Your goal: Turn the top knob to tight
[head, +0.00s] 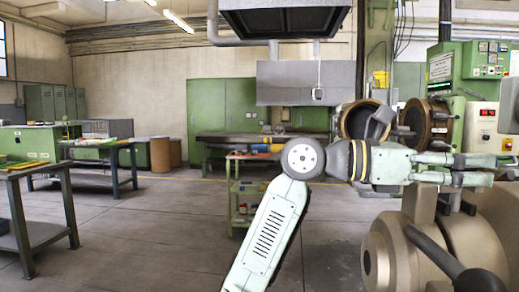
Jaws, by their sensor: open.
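My gripper (488,169) is at the right side of the head view, reaching to the right with its two pale green fingers apart and nothing seen between them. Below it is a beige-brown machine (395,250) with rounded bodies, cut off by the right and bottom edges. A dark lever (432,250) with a black ball end (479,281) crosses its front. An upright beige block (419,204) stands on top, just under the fingers. I cannot tell which part is the top knob, or whether the fingers touch the machine.
A green control cabinet (462,62) and round brown-rimmed drums (428,121) stand behind my gripper. A green shelf cart (243,200) is behind my arm. A workbench (50,180) is at the left. The grey floor (150,235) between is clear.

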